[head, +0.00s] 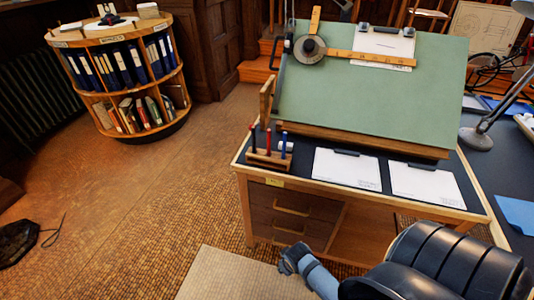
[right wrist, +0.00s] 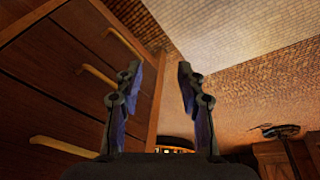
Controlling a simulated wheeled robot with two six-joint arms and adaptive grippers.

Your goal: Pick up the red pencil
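The red pencil (head: 268,138) stands upright in a small wooden holder (head: 268,160) at the front left corner of the drafting desk. A dark pencil (head: 252,136) stands to its left and a blue pencil (head: 284,145) to its right. My right gripper (right wrist: 159,75) is open in the right wrist view, with nothing between its fingers. The pencils do not show in that view. In the head view my right arm comes in from the lower right, low in front of the desk; its fingers cannot be made out there. My left gripper is not in view.
A tilted green drafting board (head: 370,95) rises behind the holder. White sheets (head: 347,170) lie right of it. Drawers (head: 290,207) are below; they also show close on the left in the right wrist view (right wrist: 50,75). A round bookcase (head: 125,75) stands far left. The floor between is open.

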